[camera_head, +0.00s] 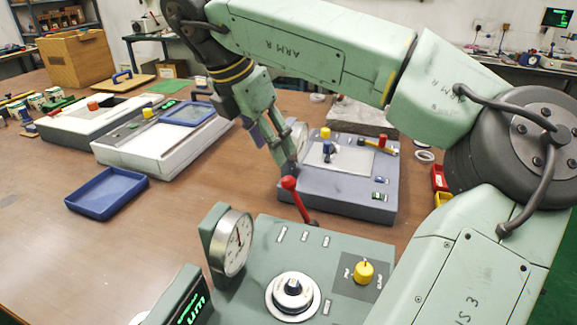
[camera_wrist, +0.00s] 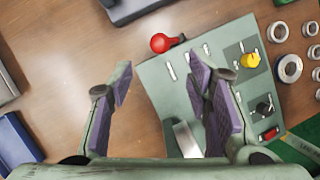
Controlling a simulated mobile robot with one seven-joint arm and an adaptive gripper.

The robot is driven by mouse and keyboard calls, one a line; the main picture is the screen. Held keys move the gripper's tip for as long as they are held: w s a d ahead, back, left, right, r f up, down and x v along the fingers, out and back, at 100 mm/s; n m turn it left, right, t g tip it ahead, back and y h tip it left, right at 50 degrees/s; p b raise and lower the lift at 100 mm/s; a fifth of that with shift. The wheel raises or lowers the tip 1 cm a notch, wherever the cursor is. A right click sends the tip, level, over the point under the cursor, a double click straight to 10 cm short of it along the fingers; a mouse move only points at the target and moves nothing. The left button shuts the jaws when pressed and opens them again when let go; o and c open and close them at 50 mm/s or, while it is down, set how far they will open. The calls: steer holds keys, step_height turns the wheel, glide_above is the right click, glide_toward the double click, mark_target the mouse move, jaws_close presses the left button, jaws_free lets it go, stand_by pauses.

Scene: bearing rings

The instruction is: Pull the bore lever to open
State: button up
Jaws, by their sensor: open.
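The lever with a red ball knob (camera_head: 289,183) rises from the far edge of the green gauge machine (camera_head: 262,243), tilted up and left in the head view. I take it for the bore lever; no label on it is readable. In the wrist view the red knob (camera_wrist: 161,43) lies ahead of the fingers, near the middle, apart from both. My gripper (camera_head: 276,148) is above and behind the knob in the head view. In the wrist view my gripper (camera_wrist: 160,84) has its purple-padded fingers spread with nothing between them.
The machine carries a dial gauge (camera_head: 237,243), a lit display (camera_head: 190,308), a round silver fixture (camera_head: 293,297) and a yellow knob (camera_head: 363,271). A grey device (camera_head: 345,195) stands just behind the lever. Metal rings (camera_wrist: 288,68) lie at right. Bare table (camera_head: 110,250) is at left.

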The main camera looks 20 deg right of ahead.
mark_target(287, 178)
steer(key=p+x, duration=0.2)
steer(key=x, duration=0.8)
steer(key=shift+f, duration=0.25)
steer(key=shift+c, duration=0.6)
jaws_close()
